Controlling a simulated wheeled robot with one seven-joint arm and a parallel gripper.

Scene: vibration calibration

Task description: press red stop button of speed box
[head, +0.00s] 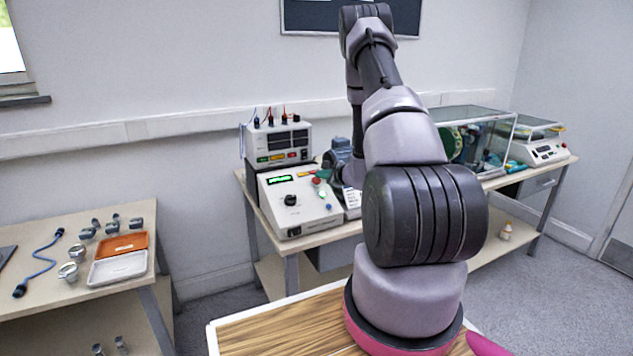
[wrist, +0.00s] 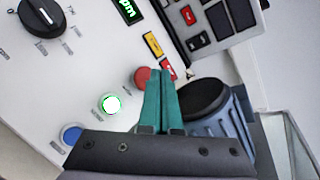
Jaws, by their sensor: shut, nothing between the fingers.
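The speed box (head: 300,205) is a pale sloped-panel box on the back bench, with a green display and a black knob. In the wrist view its panel (wrist: 85,75) carries the red stop button (wrist: 142,77), a green-lit button (wrist: 111,104) and a blue button (wrist: 71,134). My gripper (wrist: 161,72) has teal fingers shut together with nothing between them. Its tips appear just right of the red button and partly overlap its edge in the picture. I cannot tell whether they touch it. In the head view my arm hides most of the gripper.
A meter unit (head: 279,142) with plugged leads stands behind the speed box. A blue-grey motor (wrist: 215,110) is close to the right of my fingers. A clear enclosure (head: 480,135) stands farther right. A side table (head: 40,260) at left holds trays and small metal parts.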

